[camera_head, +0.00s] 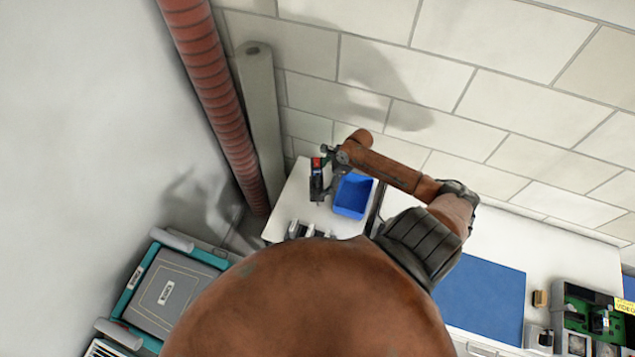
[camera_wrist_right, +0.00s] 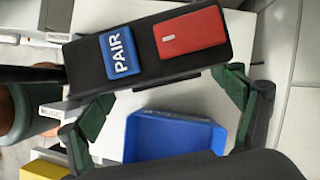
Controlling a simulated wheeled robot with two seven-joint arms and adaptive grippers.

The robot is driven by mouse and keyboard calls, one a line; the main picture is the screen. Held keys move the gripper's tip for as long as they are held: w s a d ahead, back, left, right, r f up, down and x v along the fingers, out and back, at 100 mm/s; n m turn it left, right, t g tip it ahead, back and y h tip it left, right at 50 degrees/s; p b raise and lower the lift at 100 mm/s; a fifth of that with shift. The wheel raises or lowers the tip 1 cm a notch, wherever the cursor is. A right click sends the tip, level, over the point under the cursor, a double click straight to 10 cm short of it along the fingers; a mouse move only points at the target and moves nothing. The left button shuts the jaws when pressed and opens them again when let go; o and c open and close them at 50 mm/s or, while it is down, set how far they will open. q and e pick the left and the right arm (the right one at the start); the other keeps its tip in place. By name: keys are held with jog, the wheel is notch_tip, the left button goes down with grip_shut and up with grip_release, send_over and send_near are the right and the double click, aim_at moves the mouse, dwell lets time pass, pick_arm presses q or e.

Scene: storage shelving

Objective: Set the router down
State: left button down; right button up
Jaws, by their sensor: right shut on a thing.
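The router (camera_wrist_right: 138,47) is a black slab with a blue PAIR block and a red block on its face. In the head view the router (camera_head: 316,185) is a small dark upright shape with a red top, left of the blue bin (camera_head: 352,195). My right gripper (camera_head: 332,155) is shut on it; in the wrist view the green-padded fingers (camera_wrist_right: 168,98) stand at either side of it. The router is over the white tabletop (camera_head: 286,204); I cannot tell whether it touches. The blue bin (camera_wrist_right: 172,136) shows below it in the wrist view. My left gripper is not in view.
Small grey items (camera_head: 308,230) stand at the tabletop's near side. A red pipe (camera_head: 212,80) and grey post (camera_head: 261,120) rise behind. A blue mat (camera_head: 485,300) and green board (camera_head: 580,308) lie right. A teal-edged case (camera_head: 170,290) is left.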

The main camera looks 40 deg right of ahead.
jog(key=w+f, duration=0.2)
jog(key=f, duration=0.1)
jog(key=shift+w+a+f, duration=0.1)
jog(key=shift+w+f, duration=0.15)
jog(key=shift+w, duration=0.1)
jog(key=shift+w+f, duration=0.45)
jog(key=shift+f, duration=1.55)
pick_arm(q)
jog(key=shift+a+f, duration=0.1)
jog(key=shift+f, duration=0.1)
pick_arm(e)
jog(key=shift+s, duration=0.1)
jog(key=o, duration=1)
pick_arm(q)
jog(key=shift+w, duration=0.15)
pick_arm(e)
jog(key=o, duration=0.4)
